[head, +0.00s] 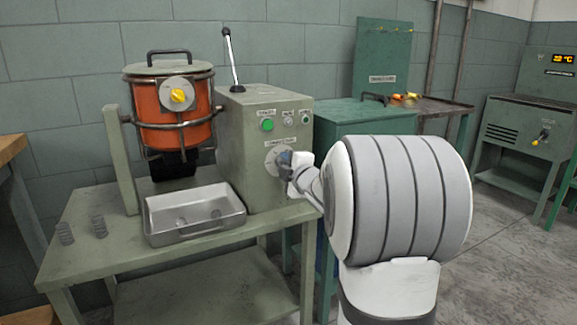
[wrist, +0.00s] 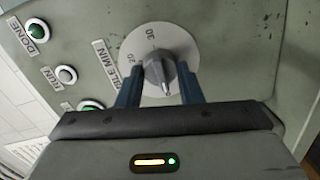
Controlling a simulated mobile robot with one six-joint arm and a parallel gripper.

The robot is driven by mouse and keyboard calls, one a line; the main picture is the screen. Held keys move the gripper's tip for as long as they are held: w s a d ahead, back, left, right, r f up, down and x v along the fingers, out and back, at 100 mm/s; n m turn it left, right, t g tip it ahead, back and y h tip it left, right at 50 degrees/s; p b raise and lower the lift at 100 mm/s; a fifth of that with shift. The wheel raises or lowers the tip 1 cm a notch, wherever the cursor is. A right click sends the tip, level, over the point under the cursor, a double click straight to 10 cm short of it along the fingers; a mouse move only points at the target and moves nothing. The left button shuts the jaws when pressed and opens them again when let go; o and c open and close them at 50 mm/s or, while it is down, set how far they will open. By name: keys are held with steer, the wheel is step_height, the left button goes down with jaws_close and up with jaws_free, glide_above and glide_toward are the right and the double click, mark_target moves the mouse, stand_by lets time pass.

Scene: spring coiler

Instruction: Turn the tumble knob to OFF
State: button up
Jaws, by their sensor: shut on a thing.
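The tumble knob (wrist: 158,70) is a grey knob on a pale round dial plate (wrist: 150,38) on the green control box (head: 255,150). In the wrist view the label beside it reads in part "MIN", and 30 and 20 show on the dial. The knob's light pointer is toward the bottom of the picture. An OFF mark is not visible. My gripper (wrist: 161,92) is shut on the knob, one blue finger on each side. In the head view my gripper (head: 287,163) is at the box's front and hides most of the knob; the dial plate's left part shows.
Buttons (wrist: 66,75) sit beside the dial. A lever (head: 230,55) rises from the box top. Left of the box are an orange drum (head: 172,118) with a yellow knob, a metal tray (head: 195,212) and loose springs (head: 98,226) on the green table (head: 110,258).

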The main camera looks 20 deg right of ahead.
steer(key=shift+d+f, duration=0.1)
steer(key=shift+f, duration=0.1)
steer(key=o, duration=0.8)
steer(key=shift+o, duration=0.9)
steer(key=shift+r, duration=0.1)
steer(key=s+p, duration=0.2)
steer(key=s, duration=0.5)
steer(key=shift+s+r, duration=0.3)
steer(key=shift+s, duration=0.05)
steer(key=shift+r+p, duration=0.1)
steer(key=shift+p, duration=0.2)
